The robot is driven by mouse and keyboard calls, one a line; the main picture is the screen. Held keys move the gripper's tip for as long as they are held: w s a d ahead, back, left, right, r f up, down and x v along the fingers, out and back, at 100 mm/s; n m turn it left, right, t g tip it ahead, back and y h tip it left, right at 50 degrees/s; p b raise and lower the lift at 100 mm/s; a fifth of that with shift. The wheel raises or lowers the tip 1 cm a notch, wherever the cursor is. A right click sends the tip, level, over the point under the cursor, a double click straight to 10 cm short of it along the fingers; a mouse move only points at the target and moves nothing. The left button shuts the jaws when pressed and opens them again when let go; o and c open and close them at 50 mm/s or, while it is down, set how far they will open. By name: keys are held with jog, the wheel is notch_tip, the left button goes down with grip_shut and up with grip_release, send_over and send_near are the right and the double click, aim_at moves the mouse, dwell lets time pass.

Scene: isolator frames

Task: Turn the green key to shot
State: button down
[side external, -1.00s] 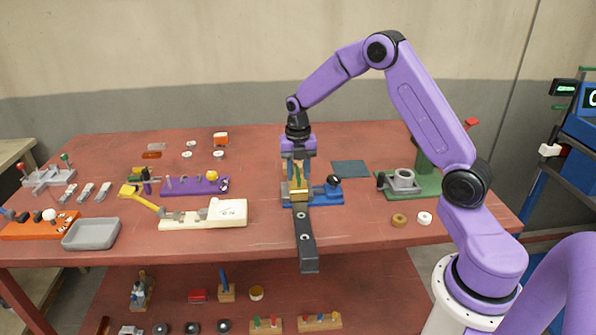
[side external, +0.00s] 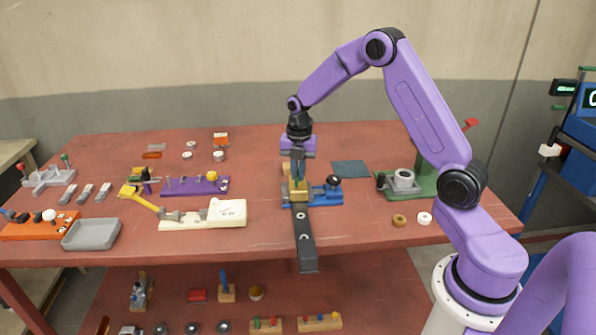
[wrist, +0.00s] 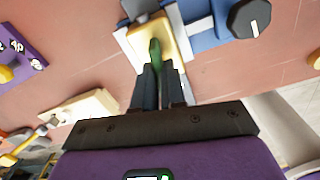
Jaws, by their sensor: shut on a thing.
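The green key (wrist: 155,47) stands in a brass-coloured block (wrist: 172,38) in the wrist view. My gripper (wrist: 159,68) is shut on the key, with one dark finger on each side of it. In the side view my gripper (side external: 298,182) points straight down over the brass block (side external: 299,196), which sits on a blue base (side external: 326,198). The fingers hide most of the key there. I cannot read any "shot" mark in either view.
A black knob with a white line (wrist: 250,18) sits on the blue base, close beside the key. A dark bar (side external: 305,245) runs forward over the table edge. A purple fixture (side external: 195,187) and a cream block (side external: 228,214) lie to the left.

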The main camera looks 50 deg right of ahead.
jog(key=m, duration=0.7)
jog(key=shift+s+a+f+t, duration=0.1)
jog(key=shift+s+f+t, duration=0.05)
jog(key=shift+t, duration=0.15)
jog(key=m, duration=0.4)
jog(key=shift+m, duration=0.4)
jog(key=shift+s+m, duration=0.1)
jog(key=shift+m, duration=1.6)
jog(key=c, duration=1.2)
grip_release()
